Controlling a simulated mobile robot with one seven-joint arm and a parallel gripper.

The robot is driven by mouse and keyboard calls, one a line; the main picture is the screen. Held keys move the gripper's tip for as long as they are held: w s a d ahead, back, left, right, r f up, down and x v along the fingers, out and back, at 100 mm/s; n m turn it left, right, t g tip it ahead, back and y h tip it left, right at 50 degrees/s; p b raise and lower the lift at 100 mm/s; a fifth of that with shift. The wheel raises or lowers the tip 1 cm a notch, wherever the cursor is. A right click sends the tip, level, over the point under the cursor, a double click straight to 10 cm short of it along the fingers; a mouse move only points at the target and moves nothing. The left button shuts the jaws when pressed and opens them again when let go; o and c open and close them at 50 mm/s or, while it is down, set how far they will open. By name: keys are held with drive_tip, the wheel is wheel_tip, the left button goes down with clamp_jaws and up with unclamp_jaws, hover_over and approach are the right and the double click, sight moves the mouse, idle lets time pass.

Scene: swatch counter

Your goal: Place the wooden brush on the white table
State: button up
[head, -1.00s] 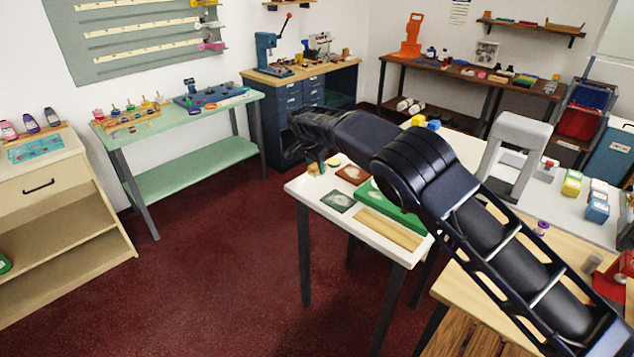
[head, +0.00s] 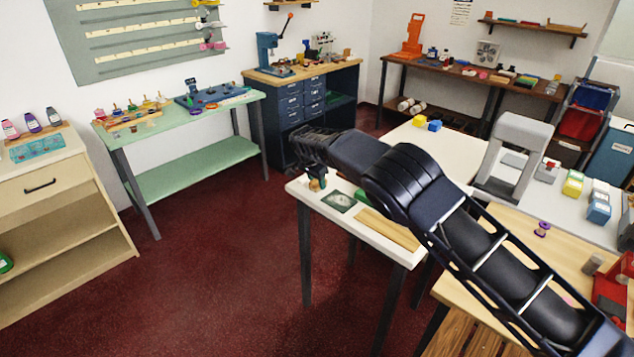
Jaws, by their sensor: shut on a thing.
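My gripper (head: 314,146) is at the far end of my black arm, over the far left corner of the white table (head: 402,256). Its dark fingers are shut, and a small brown piece, which looks like the wooden brush (head: 317,172), shows just under them. My gripper and wrist hide most of it. I cannot tell whether it touches the tabletop. A small green and tan thing sits right by it at the table's corner.
A dark green card (head: 339,201) and a tan wooden board (head: 388,230) lie on the white table. My arm covers its right part. A grey arch-shaped frame (head: 513,155) stands on the table behind. A mint green bench (head: 190,118) stands left, with open red floor between.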

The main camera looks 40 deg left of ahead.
drive_tip(key=o, duration=1)
drive_tip(key=shift+f, duration=0.1)
drive_tip(key=v, duration=1.2)
